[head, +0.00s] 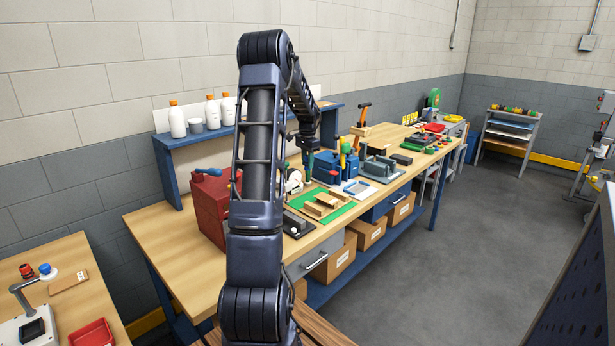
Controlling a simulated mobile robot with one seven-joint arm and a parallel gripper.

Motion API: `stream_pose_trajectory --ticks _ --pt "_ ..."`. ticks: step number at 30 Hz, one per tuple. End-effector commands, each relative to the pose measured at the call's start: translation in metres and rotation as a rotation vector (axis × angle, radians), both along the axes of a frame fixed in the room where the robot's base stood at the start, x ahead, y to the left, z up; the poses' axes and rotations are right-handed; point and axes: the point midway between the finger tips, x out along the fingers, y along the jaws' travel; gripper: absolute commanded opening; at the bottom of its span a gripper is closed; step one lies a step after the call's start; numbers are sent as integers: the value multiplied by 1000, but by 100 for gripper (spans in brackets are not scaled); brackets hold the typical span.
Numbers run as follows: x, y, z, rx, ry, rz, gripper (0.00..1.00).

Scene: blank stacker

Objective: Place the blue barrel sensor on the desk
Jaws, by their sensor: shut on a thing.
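My gripper (308,172) is at the end of my arm, pointing down over the long wooden workbench (172,232), behind the green mat. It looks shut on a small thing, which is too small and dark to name. I cannot make out a blue barrel sensor for certain. A second wooden desk (75,252) stands at the lower left, apart from the workbench. Which of the two surfaces is the desk is not clear. My arm hides part of the workbench's middle.
A red metal box (208,208) stands left of my arm. Wooden blocks (322,204) lie on a green mat (342,211). A blue vise-like machine (337,166) stands right of the gripper. White bottles (178,120) stand on a blue shelf (180,139). The workbench's left end is bare.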

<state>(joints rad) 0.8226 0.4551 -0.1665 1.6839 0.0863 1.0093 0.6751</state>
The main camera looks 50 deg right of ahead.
Motion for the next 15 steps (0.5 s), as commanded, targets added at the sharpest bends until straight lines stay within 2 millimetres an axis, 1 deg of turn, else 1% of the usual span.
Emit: stream_pose_trajectory --ticks 1,6,10,15 --pt "0 0 10 -2 -1 0 0" --pt "0 0 31 -1 -1 0 0" --pt "0 0 40 0 0 0 0" --pt "0 0 42 0 0 0 0"
